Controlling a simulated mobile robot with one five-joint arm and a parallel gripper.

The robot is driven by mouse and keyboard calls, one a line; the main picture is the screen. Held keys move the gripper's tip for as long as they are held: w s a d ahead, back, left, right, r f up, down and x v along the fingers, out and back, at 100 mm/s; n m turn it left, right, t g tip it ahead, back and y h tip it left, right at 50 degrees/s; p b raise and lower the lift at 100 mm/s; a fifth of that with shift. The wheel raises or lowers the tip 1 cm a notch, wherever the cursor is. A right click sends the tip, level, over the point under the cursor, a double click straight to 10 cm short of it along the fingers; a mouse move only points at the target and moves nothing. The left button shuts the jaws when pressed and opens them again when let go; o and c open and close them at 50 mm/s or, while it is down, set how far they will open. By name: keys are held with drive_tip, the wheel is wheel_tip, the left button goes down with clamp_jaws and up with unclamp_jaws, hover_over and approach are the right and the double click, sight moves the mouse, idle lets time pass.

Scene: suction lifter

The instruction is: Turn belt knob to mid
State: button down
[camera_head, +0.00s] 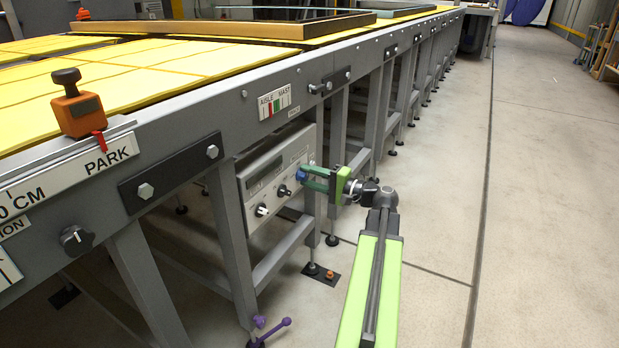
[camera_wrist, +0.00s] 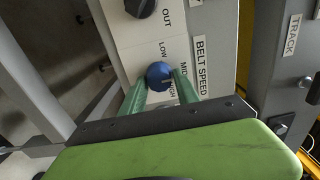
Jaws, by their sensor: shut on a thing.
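The belt knob (camera_wrist: 158,74) is blue and round, on a pale control panel beside the "BELT SPEED" label. LOW, MID and HIGH are printed around it. A pale mark on its lower right side seems to face HIGH, but I cannot be sure. In the head view the knob (camera_head: 302,175) is small, at the panel's right end. My gripper (camera_wrist: 160,82) has its two green fingers on either side of the knob, shut on it. In the head view my gripper (camera_head: 307,179) reaches the panel from the right. The fingers partly hide the knob there.
The grey control panel (camera_head: 252,163) hangs under the yellow-topped table and carries other knobs. A dark knob (camera_wrist: 139,6) is above the belt knob in the wrist view. Table legs stand close by. The aisle floor (camera_head: 545,190) on the right is clear.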

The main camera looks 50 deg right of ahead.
drive_tip(key=c, duration=1)
unclamp_jaws()
drive_tip(key=v, duration=1.7)
drive_tip(key=shift+s, duration=0.25)
